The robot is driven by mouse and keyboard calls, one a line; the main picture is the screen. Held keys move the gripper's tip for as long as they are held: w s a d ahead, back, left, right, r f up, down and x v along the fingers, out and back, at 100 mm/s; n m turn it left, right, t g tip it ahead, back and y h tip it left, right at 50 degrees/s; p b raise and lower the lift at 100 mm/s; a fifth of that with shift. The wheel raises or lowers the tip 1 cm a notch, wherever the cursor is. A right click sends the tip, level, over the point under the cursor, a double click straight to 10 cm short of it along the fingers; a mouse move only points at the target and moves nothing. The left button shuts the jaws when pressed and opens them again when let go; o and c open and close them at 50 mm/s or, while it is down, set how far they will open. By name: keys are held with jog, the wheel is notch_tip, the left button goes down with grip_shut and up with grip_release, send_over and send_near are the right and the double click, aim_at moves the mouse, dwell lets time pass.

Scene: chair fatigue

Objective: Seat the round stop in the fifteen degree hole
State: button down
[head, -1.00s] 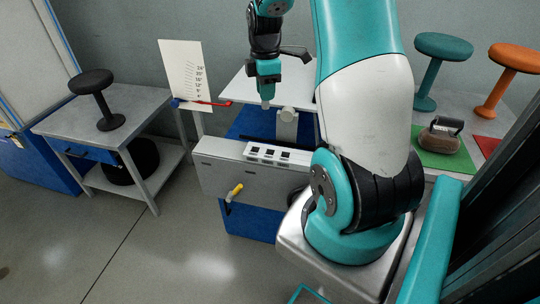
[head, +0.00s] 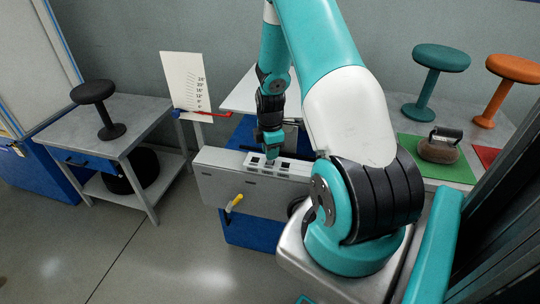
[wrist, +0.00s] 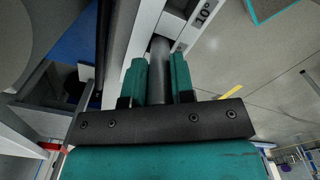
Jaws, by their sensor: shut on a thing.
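My gripper (head: 271,152) is just above the white strip of holes (head: 292,170) on the grey machine's top edge. In the wrist view my gripper (wrist: 160,78) is shut on a dark grey round stop (wrist: 159,58), held between its two teal fingers. The strip also shows in the wrist view, with a label reading 10° (wrist: 203,13) next to a hole, right of the stop. The stop's far end is close to the strip. I cannot tell whether it touches the strip or which hole lies under it. The fifteen degree label is not readable.
A yellow-handled lever (head: 234,202) sticks out of the machine's front. A printed scale board (head: 187,82) with a red pointer stands behind left. A side table (head: 150,108) holds a black stool (head: 95,92). Teal (head: 440,58) and orange stools (head: 514,68) stand at right.

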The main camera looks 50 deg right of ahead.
jog(key=shift+f, duration=1)
jog(key=shift+f, duration=0.2)
jog(key=c, duration=1)
grip_release()
jog(key=shift+r, duration=0.1)
